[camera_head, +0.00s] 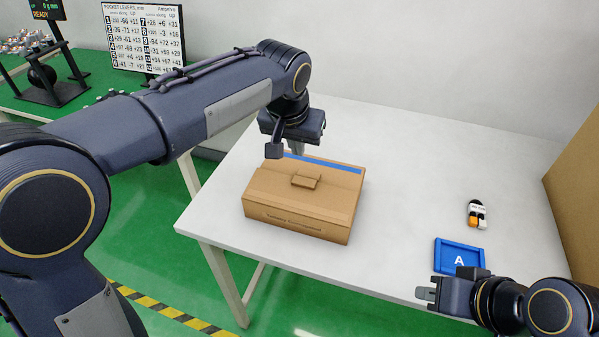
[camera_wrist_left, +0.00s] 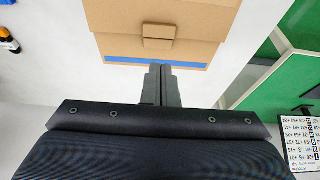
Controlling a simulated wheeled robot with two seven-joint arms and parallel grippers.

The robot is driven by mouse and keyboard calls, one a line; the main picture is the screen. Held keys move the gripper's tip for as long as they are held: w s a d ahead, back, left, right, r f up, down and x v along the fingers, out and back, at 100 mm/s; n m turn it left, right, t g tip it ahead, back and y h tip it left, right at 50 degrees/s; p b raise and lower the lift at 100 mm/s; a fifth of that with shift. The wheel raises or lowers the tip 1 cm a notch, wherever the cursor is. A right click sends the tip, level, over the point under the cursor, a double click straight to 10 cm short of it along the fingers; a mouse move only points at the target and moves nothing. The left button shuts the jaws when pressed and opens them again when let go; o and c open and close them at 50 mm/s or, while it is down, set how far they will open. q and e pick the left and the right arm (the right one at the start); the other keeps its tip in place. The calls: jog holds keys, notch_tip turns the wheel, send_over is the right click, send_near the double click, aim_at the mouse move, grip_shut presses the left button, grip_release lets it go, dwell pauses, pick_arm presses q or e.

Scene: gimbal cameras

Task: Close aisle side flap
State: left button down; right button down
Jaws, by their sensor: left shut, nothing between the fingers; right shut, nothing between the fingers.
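A brown cardboard box (camera_head: 290,202) stands on the white table, with flaps across its top and a small raised brown tab (camera_head: 305,181) near the middle. A blue strip (camera_head: 335,165) runs along the far part of the top. I cannot tell which flap is the aisle side one, nor whether the far flap lies fully flat. My left gripper (camera_head: 297,149) is shut and empty at the far edge of the box; its fingertips show beside the blue strip in the left wrist view (camera_wrist_left: 160,68). Contact is unclear. My right gripper (camera_head: 426,293) is shut and empty at the table's front edge.
The white table (camera_head: 400,170) is clear between the box and a blue tray marked A (camera_head: 459,256). A small orange, black and white item (camera_head: 477,214) lies behind the tray. A large brown panel (camera_head: 578,190) stands at the right. A sign board (camera_head: 143,36) stands at the back left.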

pick_arm(q)
send_near(303, 180)
jog(key=x, duration=0.5)
jog(key=shift+w, duration=0.1)
jog(key=shift+w+f+p, duration=0.1)
jog(key=shift+f+p, duration=0.2)
jog(key=shift+f, duration=0.4)
jog(key=shift+f, duration=0.1)
